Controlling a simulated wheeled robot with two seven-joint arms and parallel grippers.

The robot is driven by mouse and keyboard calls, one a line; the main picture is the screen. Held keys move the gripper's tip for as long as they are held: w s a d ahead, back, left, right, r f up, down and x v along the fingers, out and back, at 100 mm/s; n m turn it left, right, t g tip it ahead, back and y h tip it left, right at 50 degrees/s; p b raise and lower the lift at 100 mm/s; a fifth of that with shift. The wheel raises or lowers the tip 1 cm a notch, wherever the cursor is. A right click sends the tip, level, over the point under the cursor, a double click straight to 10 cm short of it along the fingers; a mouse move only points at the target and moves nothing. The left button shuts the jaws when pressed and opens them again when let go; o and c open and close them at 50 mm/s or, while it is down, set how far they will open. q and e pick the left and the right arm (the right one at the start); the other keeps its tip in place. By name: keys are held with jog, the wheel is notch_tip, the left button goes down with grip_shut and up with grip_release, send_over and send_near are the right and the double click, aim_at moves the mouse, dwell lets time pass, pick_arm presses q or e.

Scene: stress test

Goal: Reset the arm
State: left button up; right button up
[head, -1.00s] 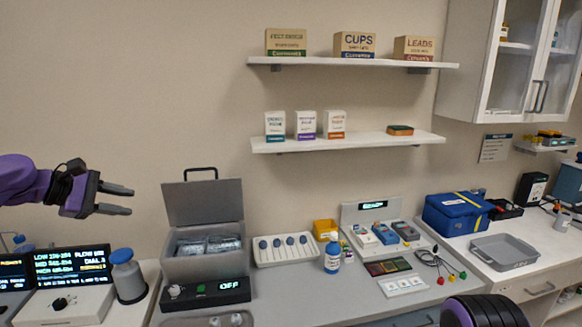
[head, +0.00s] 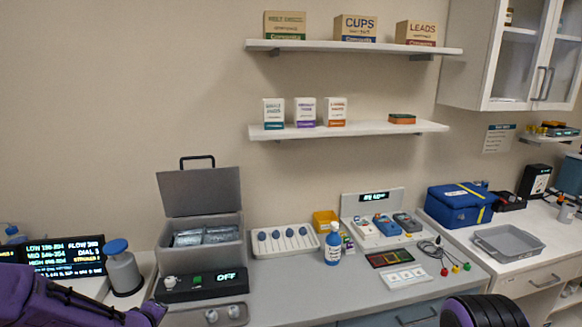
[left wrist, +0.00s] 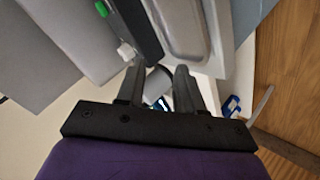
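My left arm (head: 75,302) comes in low at the left of the head view; its gripper is below that picture. In the left wrist view my left gripper (left wrist: 160,72) has its two fingers apart, with a gap between them. A grey rounded thing (left wrist: 158,83) shows in the gap, and I cannot tell what it is; nothing is clearly gripped. The fingers are near the counter's front edge, close to a metal tray (left wrist: 185,30) and a black control box (left wrist: 137,25) with a green button. My right gripper is not in view; a dark ribbed part of my right arm shows at the lower right.
The OFF control box (head: 200,284) stands before the open grey case (head: 200,238). A blue-capped canister (head: 123,273) and a lit display (head: 65,254) are at left. A blue-white bottle (head: 333,246) and a probe rack (head: 284,242) are mid-counter. Wood floor (left wrist: 290,85) lies beyond the counter.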

pick_arm(q)
jog(key=s+d+f+m+g+b, duration=0.1)
jog(key=s+f+m+g+b, duration=0.1)
jog(key=s+f, duration=0.7)
jog(key=s+d+f+m+g+b, duration=0.1)
jog(key=s+f+m+g+b, duration=0.1)
jog(key=s+f, duration=0.6)
jog(key=s+d+f+m+g+y+b, duration=0.1)
jog(key=s+f, duration=0.8)
jog(key=s, duration=1.1)
jog(key=shift+d+f+m+g+b, duration=0.35)
jog(key=shift+d+m+g+b, duration=0.15)
jog(key=shift+m+g+b, duration=0.35)
